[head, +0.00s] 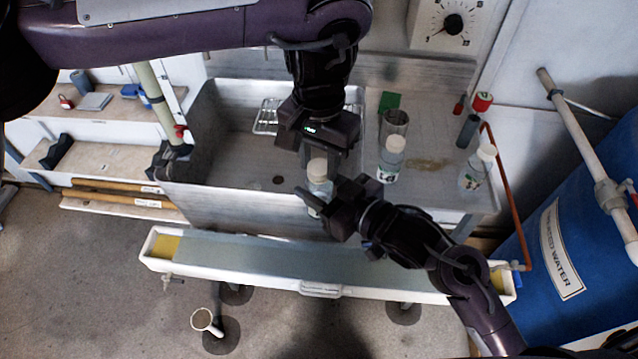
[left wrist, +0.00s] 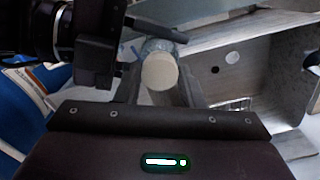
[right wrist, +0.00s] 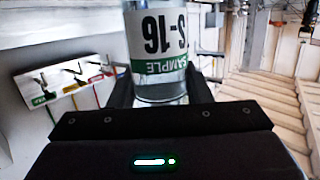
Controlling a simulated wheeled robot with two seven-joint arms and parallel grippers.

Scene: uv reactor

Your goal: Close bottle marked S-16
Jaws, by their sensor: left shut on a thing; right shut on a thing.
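The clear bottle marked S-16 (right wrist: 162,50) stands out in the right wrist view, with a white label and a green SAMPLE band. My right gripper (right wrist: 160,92) is shut on its lower body. In the head view the bottle (head: 320,188) is held upright in front of the sink, by my right gripper (head: 322,203). The cream cap (head: 317,168) sits at the bottle's mouth. My left gripper (head: 318,155) comes from above and is shut on the cap (left wrist: 159,72). Whether the cap is screwed tight cannot be seen.
Two other capped bottles (head: 391,160) (head: 477,167) and a metal beaker (head: 394,122) stand on the steel counter at right. The sink (head: 225,150) lies behind the grippers. A long white trough (head: 225,258) runs below them. A blue water drum (head: 590,210) is at far right.

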